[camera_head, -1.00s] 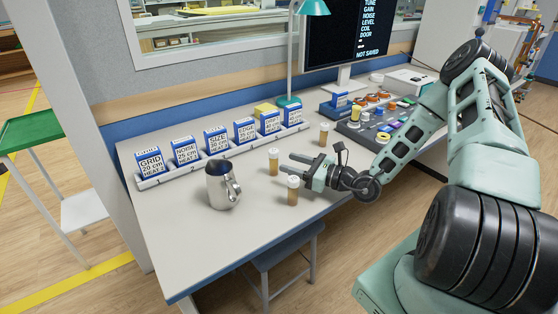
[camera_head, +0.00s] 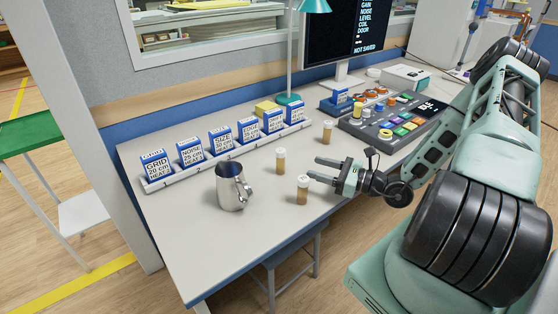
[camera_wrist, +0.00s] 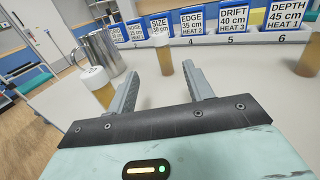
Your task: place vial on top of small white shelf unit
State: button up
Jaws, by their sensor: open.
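Three capped amber vials stand upright on the desk: a front vial (camera_head: 302,191), a middle vial (camera_head: 281,161) and a back vial (camera_head: 327,132). My gripper (camera_head: 314,168) is open and empty, just right of the front and middle vials. In the wrist view, the middle vial (camera_wrist: 161,55) shows beyond and between the open fingers (camera_wrist: 160,75). The front vial (camera_wrist: 98,86) is left of the left finger, and the back vial (camera_wrist: 307,58) is at the right edge. I cannot identify a small white shelf unit for certain; a green-topped stand with a white lower shelf (camera_head: 83,217) is at far left.
A metal jug (camera_head: 230,187) stands left of the vials. A rack of blue-and-white boxes (camera_head: 220,146) lines the back of the desk. A button panel (camera_head: 398,122), lamp and monitor stand at the right. A stool (camera_head: 290,262) is in front; the desk's front left is clear.

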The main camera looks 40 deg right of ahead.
aim_at(280, 155)
jog(key=p+x, duration=0.1)
jog(key=x, duration=1.1)
jog(key=shift+w, duration=0.35)
jog(key=shift+r, duration=0.1)
grip_shut()
jog(key=shift+r, duration=0.1)
